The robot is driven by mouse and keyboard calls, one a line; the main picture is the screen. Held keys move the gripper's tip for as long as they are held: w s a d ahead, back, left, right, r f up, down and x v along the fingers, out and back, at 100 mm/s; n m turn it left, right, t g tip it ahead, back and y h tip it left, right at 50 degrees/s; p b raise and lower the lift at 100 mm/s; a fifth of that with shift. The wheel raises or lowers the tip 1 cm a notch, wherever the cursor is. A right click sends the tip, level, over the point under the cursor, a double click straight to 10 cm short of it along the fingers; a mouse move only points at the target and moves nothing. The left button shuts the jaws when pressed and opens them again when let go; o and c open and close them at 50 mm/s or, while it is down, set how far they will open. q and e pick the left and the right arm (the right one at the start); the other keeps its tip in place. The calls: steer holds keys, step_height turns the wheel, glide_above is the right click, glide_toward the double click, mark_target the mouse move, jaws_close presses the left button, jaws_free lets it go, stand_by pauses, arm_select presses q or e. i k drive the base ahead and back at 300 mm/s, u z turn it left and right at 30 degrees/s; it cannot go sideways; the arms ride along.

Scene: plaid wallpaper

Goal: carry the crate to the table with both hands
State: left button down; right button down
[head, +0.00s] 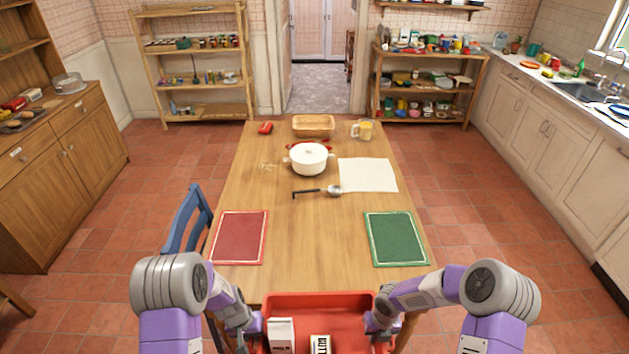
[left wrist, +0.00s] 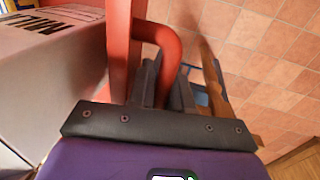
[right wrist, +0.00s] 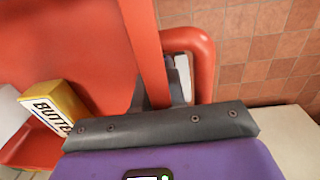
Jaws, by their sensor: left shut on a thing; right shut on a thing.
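The red crate (head: 330,300) is at the bottom middle of the head view, in front of the table's near edge. It holds a white carton (head: 281,335) and a butter box (head: 320,344). My left gripper (head: 240,335) is shut on the crate's left handle, a red loop (left wrist: 168,45) in the left wrist view. The wooden table (head: 315,225) lies straight ahead. The crate's lower part is cut off by the frame.
A red mat (head: 239,237) and a green mat (head: 396,239) lie on the table's near half, with bare wood between them. Farther back are a ladle (head: 318,191), a white cloth (head: 367,175), a white pot (head: 308,159), a basket (head: 313,125) and a mug (head: 362,130). A blue chair (head: 187,225) stands left.

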mark_target(320, 265)
steer(key=i, duration=0.95)
